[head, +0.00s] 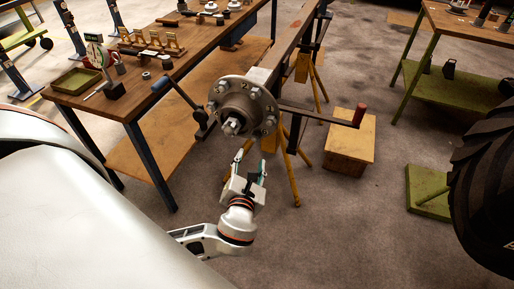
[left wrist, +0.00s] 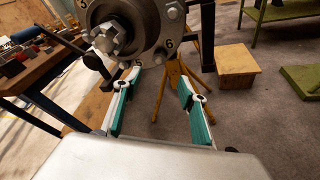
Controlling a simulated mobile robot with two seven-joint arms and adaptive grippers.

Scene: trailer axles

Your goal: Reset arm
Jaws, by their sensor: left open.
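My left gripper (head: 252,160) is open and empty, just below and in front of the wheel hub (head: 246,105). The hub is a round grey metal disc with studs and a central nut, on the end of a trailer axle beam. In the left wrist view the two teal-padded fingers of the left gripper (left wrist: 155,95) are spread apart, and the hub (left wrist: 155,22) is at the top edge, partly cut off. I see no contact between the fingers and the hub. My right gripper is not in view.
A wooden workbench (head: 165,70) with tools and a green tray (head: 76,81) stands at left. Yellow stand legs (head: 291,180) are behind the gripper. A wooden box (head: 350,145) and a lever with a red handle (head: 360,114) are right of the hub. A black tyre (head: 485,190) is at far right. Open floor lies between.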

